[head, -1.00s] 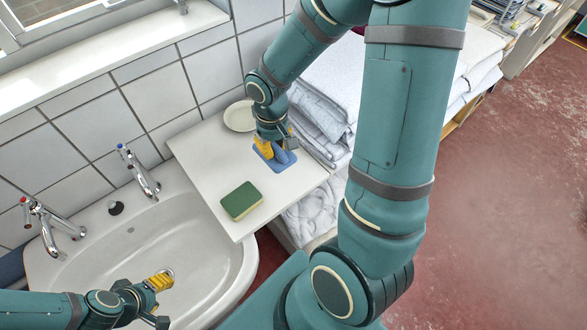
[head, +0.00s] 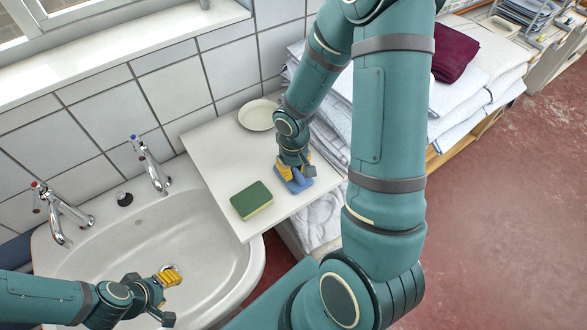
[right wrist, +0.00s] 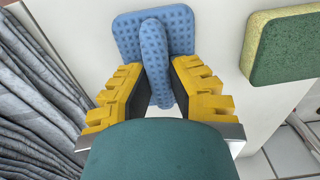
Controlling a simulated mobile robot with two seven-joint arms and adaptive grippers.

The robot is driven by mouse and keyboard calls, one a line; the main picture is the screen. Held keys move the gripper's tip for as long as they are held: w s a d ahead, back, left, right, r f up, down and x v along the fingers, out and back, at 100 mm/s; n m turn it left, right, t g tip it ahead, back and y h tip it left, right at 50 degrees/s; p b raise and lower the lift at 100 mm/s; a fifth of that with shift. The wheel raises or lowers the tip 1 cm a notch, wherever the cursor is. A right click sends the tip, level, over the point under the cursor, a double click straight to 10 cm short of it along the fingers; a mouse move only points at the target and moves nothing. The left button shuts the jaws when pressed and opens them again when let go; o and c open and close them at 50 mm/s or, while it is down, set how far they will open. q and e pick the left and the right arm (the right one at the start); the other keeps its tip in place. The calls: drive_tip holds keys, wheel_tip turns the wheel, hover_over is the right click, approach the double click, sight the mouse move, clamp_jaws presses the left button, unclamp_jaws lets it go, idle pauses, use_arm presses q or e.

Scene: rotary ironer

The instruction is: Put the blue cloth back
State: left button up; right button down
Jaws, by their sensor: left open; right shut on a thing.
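The blue cloth (head: 297,185) is at the white board beside the sink, near its right edge. My right gripper (head: 295,171) points down and is shut on it. In the right wrist view a raised fold of the blue cloth (right wrist: 158,60) stands between the yellow-padded fingers, with a flat part spreading beyond them. I cannot tell whether the cloth touches the board. My left gripper (head: 168,298) is open and empty over the sink basin.
A green and yellow sponge (head: 251,199) lies on the white board (head: 212,150), left of the cloth; a pale plate (head: 257,115) is at the back. The sink (head: 215,235) has two taps. Folded linens are stacked behind my right arm, with a maroon cloth (head: 455,54) on top.

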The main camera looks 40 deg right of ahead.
sight(294, 169)
drive_tip(key=c, duration=1)
unclamp_jaws()
drive_tip(key=shift+f, duration=0.1)
drive_tip(key=shift+r, duration=0.4)
wheel_tip(294, 169, up, 12)
drive_tip(key=shift+f+p, duration=0.2)
drive_tip(key=shift+p, duration=1.05)
